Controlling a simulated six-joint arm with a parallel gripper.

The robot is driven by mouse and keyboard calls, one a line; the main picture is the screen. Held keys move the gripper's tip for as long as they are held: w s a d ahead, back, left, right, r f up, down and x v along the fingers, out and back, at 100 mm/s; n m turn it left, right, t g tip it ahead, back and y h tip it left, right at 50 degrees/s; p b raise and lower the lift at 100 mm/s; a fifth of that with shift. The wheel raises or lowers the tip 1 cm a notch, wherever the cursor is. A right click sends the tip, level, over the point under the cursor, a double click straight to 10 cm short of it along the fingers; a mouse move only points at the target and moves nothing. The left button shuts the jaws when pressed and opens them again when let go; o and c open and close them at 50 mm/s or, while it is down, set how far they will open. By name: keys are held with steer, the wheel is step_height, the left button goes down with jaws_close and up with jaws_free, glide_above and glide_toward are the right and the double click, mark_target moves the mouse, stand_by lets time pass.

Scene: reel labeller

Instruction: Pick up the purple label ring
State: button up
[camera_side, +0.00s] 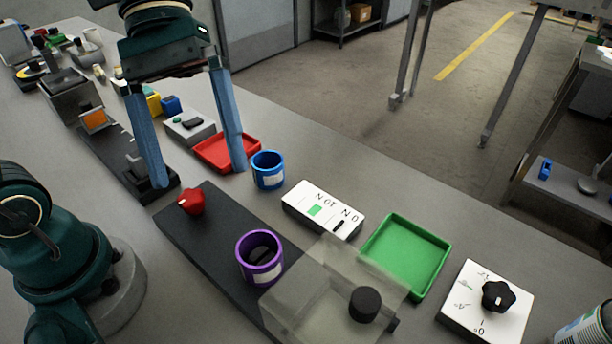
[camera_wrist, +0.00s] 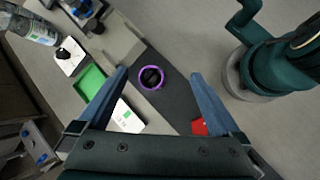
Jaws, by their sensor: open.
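The purple label ring (camera_side: 259,256) stands upright on the dark base plate (camera_side: 205,235), with a white label on its side. In the wrist view the purple ring (camera_wrist: 142,78) is seen from above, around a dark post on the plate. My gripper (camera_side: 200,178) is open, its two blue fingers spread wide and pointing down. In the side view it is up and to the left of the ring. In the wrist view the ring lies ahead, between the lines of the two fingers (camera_wrist: 160,75). Nothing is between the fingertips.
A red knob (camera_side: 191,200) sits on the plate left of the ring, and a clear cover (camera_side: 322,296) is close on its right. A blue ring (camera_side: 268,170), red tray (camera_side: 226,152), white panel (camera_side: 323,209), green tray (camera_side: 405,255) and black-knob panel (camera_side: 487,303) stand around.

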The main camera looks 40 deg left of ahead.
mark_target(261, 260)
steer(key=w+d+r+n+g+h, duration=0.1)
steer(key=w+d+n+g+h, duration=0.1)
steer(key=w+n+g+h, duration=0.3)
steer(key=shift+t+h, duration=0.3)
steer(key=shift+t, duration=0.4)
steer(key=f, duration=0.9)
steer(key=s+f, duration=0.1)
steer(key=f, duration=0.4)
steer(key=shift+a+f, duration=0.15)
steer(key=shift+f, duration=0.1)
steer(key=shift+s+f, duration=0.1)
steer(key=shift+f, duration=0.15)
steer(key=shift+x, duration=2.5)
steer(key=shift+c, duration=0.3)
steer(key=c, duration=1.2)
steer(key=shift+r, duration=0.1)
